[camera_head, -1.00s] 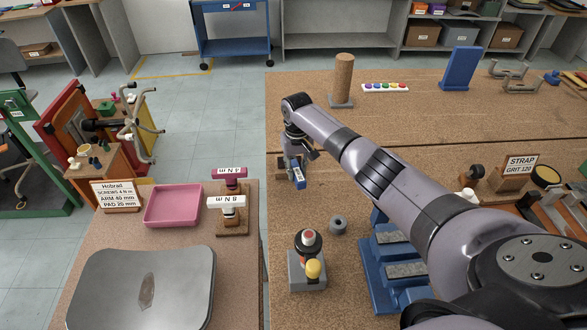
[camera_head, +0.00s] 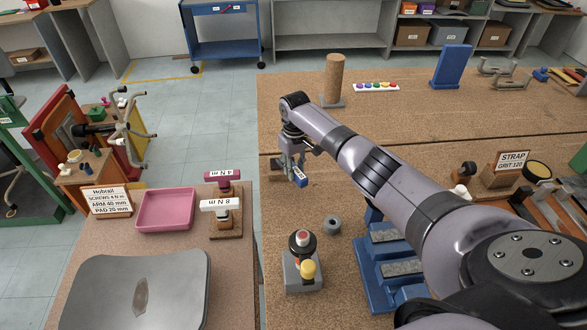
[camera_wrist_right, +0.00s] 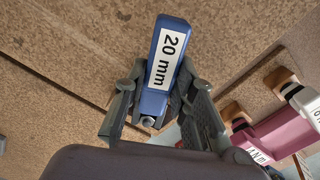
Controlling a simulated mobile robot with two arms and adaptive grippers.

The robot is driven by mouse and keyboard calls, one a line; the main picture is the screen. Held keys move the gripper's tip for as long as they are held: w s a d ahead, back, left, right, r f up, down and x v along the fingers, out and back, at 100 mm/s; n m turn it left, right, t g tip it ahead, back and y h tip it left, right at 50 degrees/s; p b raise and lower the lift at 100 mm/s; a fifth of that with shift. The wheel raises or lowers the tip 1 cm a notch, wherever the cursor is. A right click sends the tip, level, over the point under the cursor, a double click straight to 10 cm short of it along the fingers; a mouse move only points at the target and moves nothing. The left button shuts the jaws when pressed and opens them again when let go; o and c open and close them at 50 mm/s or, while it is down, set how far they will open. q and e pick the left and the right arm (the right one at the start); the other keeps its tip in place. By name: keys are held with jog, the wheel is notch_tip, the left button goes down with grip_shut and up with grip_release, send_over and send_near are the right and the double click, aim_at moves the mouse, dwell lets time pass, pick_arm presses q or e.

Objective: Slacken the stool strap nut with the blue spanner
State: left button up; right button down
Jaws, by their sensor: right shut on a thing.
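My right gripper (camera_head: 294,172) is above the bench near its left edge. It is shut on the blue spanner (camera_head: 300,179), of which I see a blue handle with a white "20 mm" label. In the right wrist view the handle (camera_wrist_right: 165,66) sits between the gripper's fingers (camera_wrist_right: 152,118); I cannot make out the spanner's jaw. A stripped frame of curved metal tubes (camera_head: 131,131) stands at the left by a red panel, well apart from the gripper. I cannot tell whether it is the stool. No strap nut can be made out. My left gripper is not in view.
A side table holds a pink tray (camera_head: 165,210), a grey seat panel (camera_head: 138,292) and drivers marked 4 N m (camera_head: 222,176) and 8 N m (camera_head: 221,204). The bench bears a cork cylinder (camera_head: 334,76), a button box (camera_head: 303,268) and a grey ring (camera_head: 333,225). A floor gap separates the left stands.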

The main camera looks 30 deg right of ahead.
jog(key=shift+w+d+n+b, duration=0.1)
jog(key=shift+d+n+b, duration=0.3)
jog(key=shift+n, duration=0.1)
jog(key=shift+d+r+n, duration=0.1)
jog(key=shift+d+n, duration=0.35)
jog(key=shift+n, duration=0.25)
jog(key=shift+w+d+n+b, duration=0.15)
jog(key=shift+d+n+b, duration=0.2)
jog(key=shift+b, duration=0.3)
jog(key=shift+w+d+n+b, duration=0.15)
jog(key=shift+d+n+b, duration=0.3)
jog(key=shift+n, duration=0.4)
